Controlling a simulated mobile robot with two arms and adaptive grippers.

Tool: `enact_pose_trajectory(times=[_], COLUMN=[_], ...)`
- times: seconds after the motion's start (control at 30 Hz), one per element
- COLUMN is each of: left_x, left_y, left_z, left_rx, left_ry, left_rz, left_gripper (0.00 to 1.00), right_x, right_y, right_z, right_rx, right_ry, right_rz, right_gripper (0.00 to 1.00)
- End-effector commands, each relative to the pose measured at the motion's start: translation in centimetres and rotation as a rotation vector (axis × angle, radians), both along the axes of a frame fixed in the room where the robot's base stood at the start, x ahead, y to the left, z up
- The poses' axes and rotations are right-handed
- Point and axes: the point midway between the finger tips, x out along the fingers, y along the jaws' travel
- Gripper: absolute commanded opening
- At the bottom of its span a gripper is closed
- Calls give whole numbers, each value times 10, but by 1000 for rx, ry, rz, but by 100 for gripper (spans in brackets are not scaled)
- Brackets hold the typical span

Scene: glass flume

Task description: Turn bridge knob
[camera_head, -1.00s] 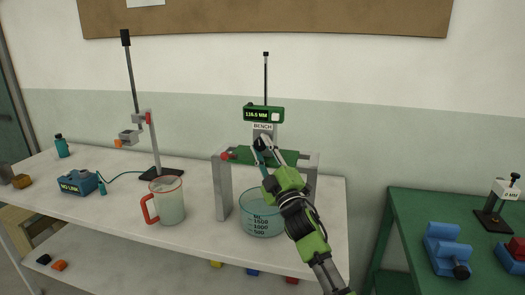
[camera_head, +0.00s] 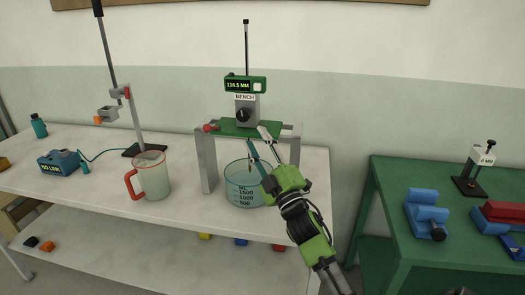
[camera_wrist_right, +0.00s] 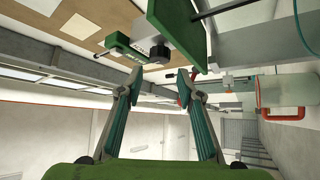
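A grey block marked BENCH (camera_head: 246,98) stands on the green plate of the bridge (camera_head: 238,128), with a black round knob (camera_head: 243,115) on its front face. A green display (camera_head: 245,85) above it reads about 114.5 MM; the small digits are hard to read. My right gripper (camera_head: 259,139) is below and right of the knob, apart from it, in front of the plate. In the right wrist view my right gripper (camera_wrist_right: 160,73) has its fingers spread with nothing between them; the block (camera_wrist_right: 152,43) and plate (camera_wrist_right: 183,33) are beyond the tips. My left gripper is out of view.
A glass beaker (camera_head: 243,190) stands under the bridge, close to my right gripper. A red-handled jug (camera_head: 152,177), a clamp stand (camera_head: 139,125) and a blue NO LINK box (camera_head: 59,163) stand on the left. A green table (camera_head: 395,225) is at right.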

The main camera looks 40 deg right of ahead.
Motion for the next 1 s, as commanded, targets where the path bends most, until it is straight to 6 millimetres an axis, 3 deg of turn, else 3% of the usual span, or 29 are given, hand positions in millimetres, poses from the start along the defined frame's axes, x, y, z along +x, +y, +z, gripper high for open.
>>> enact_pose_trajectory(times=[0.1,0.3,1.0], left_x=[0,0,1], left_y=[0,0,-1], left_z=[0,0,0], left_rx=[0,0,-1], left_ry=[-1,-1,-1], left_rz=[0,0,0], left_gripper=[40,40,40], right_x=[-15,-26,-26], right_y=[3,5,5], right_z=[-8,-12,-12], right_rx=[1,0,0], right_ry=[1,-1,0], right_rz=[0,0,0], right_gripper=[34,34,34])
